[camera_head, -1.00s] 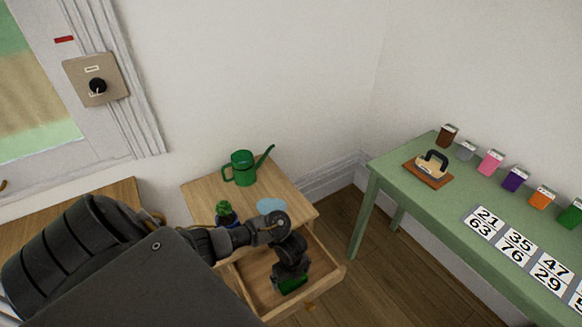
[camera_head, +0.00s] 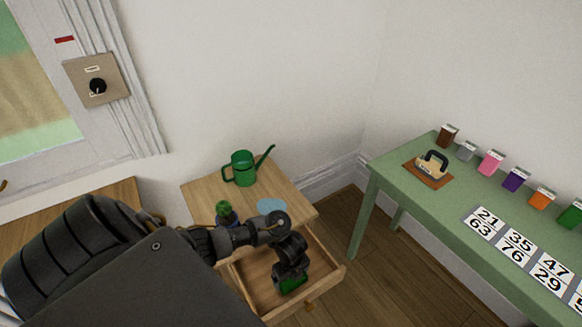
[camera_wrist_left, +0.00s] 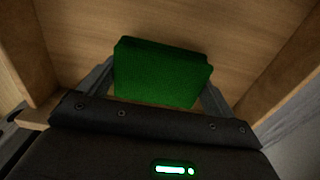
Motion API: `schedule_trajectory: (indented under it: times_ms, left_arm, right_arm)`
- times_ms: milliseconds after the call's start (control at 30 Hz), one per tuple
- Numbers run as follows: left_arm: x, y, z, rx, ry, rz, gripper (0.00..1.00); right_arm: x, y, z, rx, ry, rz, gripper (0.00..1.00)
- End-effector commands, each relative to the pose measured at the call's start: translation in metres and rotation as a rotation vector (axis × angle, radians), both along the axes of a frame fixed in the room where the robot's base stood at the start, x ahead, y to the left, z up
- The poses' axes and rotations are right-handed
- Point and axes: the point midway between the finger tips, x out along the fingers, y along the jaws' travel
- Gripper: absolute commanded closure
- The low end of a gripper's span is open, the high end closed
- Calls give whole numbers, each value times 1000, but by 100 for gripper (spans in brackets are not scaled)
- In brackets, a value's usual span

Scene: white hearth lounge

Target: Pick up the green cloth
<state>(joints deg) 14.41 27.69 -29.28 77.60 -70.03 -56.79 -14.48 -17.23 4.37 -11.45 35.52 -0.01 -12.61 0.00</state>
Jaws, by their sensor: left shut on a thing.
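The green cloth (camera_wrist_left: 160,72) is a folded, block-like green piece in the open wooden drawer. In the left wrist view it sits between the two fingers of my left gripper (camera_wrist_left: 158,88), which is shut on it. In the head view only a small green part of the cloth (camera_head: 292,284) shows below my left gripper (camera_head: 290,276), inside the drawer (camera_head: 258,291). I cannot tell whether the cloth touches the drawer floor. My right gripper is not in view.
The drawer walls stand close around my left gripper. On the cabinet top (camera_head: 204,190) are a green watering can (camera_head: 243,169), a pale blue round item (camera_head: 271,206) and a small green plant (camera_head: 224,209). A green table (camera_head: 405,190) with several items stands at the right.

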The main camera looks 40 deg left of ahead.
Motion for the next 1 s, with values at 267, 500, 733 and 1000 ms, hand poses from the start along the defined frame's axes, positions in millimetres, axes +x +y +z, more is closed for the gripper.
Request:
schedule_trajectory:
  times_ms: [267,500,733,1000]
  left_arm:
    - [-20,-7,56,0,-2,-5,32]
    - [-72,-27,99,1,2,-5,32]
    - [-112,-43,115,-1,1,-2,32]
    - [-130,-50,121,1,0,0,32]
  right_arm:
    - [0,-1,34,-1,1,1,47]
    - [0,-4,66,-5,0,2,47]
    - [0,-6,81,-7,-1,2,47]
    - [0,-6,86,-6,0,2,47]
